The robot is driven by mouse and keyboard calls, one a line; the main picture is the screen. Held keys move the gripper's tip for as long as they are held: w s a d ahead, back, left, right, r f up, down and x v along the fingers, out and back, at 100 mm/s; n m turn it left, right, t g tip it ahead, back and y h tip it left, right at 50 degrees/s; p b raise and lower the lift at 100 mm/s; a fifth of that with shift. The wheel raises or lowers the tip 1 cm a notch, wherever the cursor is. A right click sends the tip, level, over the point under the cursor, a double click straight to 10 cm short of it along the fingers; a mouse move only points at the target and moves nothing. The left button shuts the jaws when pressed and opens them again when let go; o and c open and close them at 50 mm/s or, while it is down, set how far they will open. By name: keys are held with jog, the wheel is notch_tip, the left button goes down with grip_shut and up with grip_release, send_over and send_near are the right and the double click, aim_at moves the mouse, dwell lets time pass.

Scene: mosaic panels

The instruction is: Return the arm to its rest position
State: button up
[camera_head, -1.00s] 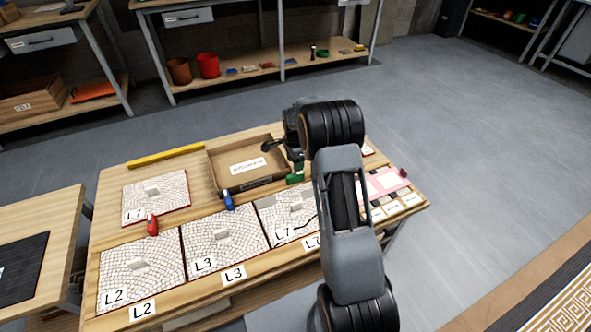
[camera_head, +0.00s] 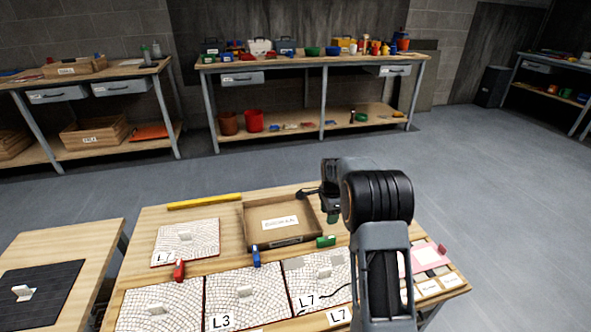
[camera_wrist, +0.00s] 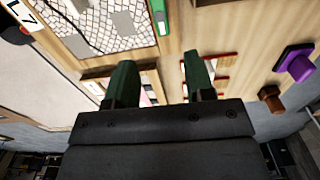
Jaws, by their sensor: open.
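My arm is folded above the right part of the workbench (camera_head: 140,215). My gripper (camera_wrist: 160,78) is open in the wrist view, with two green fingers apart and nothing between them. In the head view its fingers are mostly hidden behind or beside my wrist, near the cardboard tray (camera_head: 254,238). Cobbled mosaic panels lie on the bench: one labelled L7 (camera_head: 205,238) at back left, one labelled L3 (camera_head: 262,292) at front, and another labelled L7 (camera_head: 340,268) partly behind my arm.
Red (camera_head: 179,271), blue (camera_head: 256,256) and green (camera_head: 326,241) small tools lie among the panels. A yellow bar (camera_head: 205,201) lies along the back edge. A purple-topped object (camera_wrist: 295,62) shows in the wrist view. Grey floor (camera_head: 480,190) is open to the right.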

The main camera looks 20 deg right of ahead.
jog(key=s+a+r+n+t+p, duration=0.1)
jog(key=s+a+r+n+p, duration=0.3)
jog(key=s+r, duration=0.5)
jog(key=s+a+r+n+t+p, duration=0.1)
jog(key=s+a+r+n+p, duration=0.3)
jog(key=s+r+n+p, duration=0.3)
jog(key=s+a+r+n+t+p, duration=0.1)
jog(key=s+a+r+n+p, duration=0.2)
jog(key=s+r+n+p, duration=0.3)
jog(key=s+r+n, duration=0.1)
jog(key=s+r, duration=0.3)
jog(key=r, duration=0.4)
jog(key=shift+s+a+r+t+p, duration=0.3)
jog(key=shift+s+a+p, duration=0.05)
jog(key=shift+a, duration=0.05)
